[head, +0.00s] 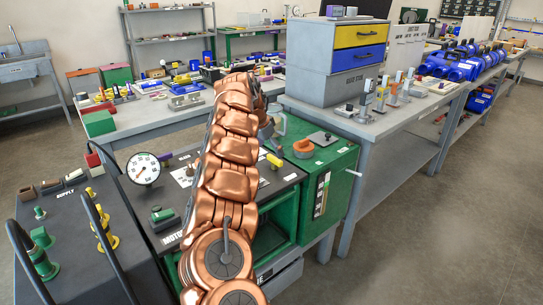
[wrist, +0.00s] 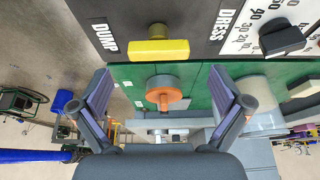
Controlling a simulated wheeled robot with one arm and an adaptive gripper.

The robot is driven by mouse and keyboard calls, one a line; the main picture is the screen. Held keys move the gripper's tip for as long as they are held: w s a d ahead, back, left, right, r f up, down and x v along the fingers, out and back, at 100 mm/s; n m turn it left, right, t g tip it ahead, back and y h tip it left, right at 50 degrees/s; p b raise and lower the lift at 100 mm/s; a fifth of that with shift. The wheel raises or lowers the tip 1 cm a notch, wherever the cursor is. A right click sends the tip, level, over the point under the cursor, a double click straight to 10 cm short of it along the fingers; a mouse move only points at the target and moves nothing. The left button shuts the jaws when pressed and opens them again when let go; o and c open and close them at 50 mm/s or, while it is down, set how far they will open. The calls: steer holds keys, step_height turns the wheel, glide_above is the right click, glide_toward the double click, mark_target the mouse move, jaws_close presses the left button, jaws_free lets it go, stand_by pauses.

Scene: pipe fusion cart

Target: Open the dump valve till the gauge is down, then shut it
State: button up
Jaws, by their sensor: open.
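The dump valve has a yellow bar handle (wrist: 158,50) on a dark panel, beside the DUMP label (wrist: 103,36) in the wrist view. The bar lies crosswise in that picture. A yellow handle (head: 274,160) also shows just right of my arm in the head view. My gripper (wrist: 160,78) is open and empty, its two purple-padded fingers spread wide below the handle in the picture, apart from it. In the head view my copper arm hides most of the gripper. The round white gauge (head: 143,168) stands at the panel's left; its reading is too small to tell.
A DRESS label (wrist: 223,24) and a numbered scale with a black knob (wrist: 282,39) lie right of the handle. An orange round part (wrist: 163,94) sits on the green cabinet beyond the panel. Black hoses (head: 103,232) rise at the left. Benches stand behind.

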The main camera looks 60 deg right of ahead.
mark_target(274, 158)
steer(key=shift+x, duration=1.85)
steer(key=shift+c, duration=0.3)
steer(key=c, duration=1)
